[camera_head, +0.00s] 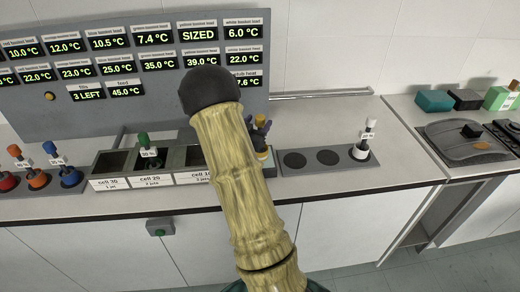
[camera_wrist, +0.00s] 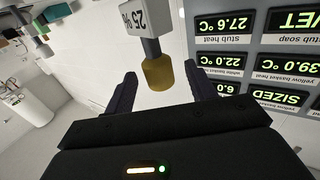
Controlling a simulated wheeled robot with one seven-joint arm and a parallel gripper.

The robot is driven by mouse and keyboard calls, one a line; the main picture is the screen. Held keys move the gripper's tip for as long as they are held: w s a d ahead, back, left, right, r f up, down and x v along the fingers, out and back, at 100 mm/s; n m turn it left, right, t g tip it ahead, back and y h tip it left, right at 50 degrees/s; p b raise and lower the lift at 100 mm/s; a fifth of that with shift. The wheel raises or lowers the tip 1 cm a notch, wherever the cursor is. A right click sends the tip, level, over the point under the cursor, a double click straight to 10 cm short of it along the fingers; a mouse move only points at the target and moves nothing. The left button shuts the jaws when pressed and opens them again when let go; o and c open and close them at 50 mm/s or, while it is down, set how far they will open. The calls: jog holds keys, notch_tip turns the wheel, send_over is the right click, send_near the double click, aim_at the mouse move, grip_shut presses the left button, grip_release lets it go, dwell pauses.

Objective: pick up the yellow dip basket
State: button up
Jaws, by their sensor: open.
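The yellow dip basket shows in the wrist view as a yellow knob (camera_wrist: 158,73) on a grey stem, with a white tag reading 25 %. My gripper (camera_wrist: 160,80) is open, with one dark finger on each side of the knob and a gap on both sides. In the head view a small yellow part (camera_head: 262,155) shows beside my arm, just below the dark finger tips (camera_head: 261,126). My arm hides most of the gripper and whatever is below the yellow part.
Left stand holds red (camera_head: 9,182), orange (camera_head: 40,180) and blue (camera_head: 71,176) baskets. A green basket (camera_head: 145,142) stands in cell 20. A white basket (camera_head: 361,150) stands right, beside two dark round wells. A display panel (camera_head: 60,130) rises behind. A lidded unit (camera_head: 465,140) sits far right.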

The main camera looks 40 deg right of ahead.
jog(key=p+x, duration=0.1)
jog(key=x, duration=0.3)
jog(key=shift+d+f+p, duration=0.15)
jog(key=shift+p, duration=0.25)
grip_shut()
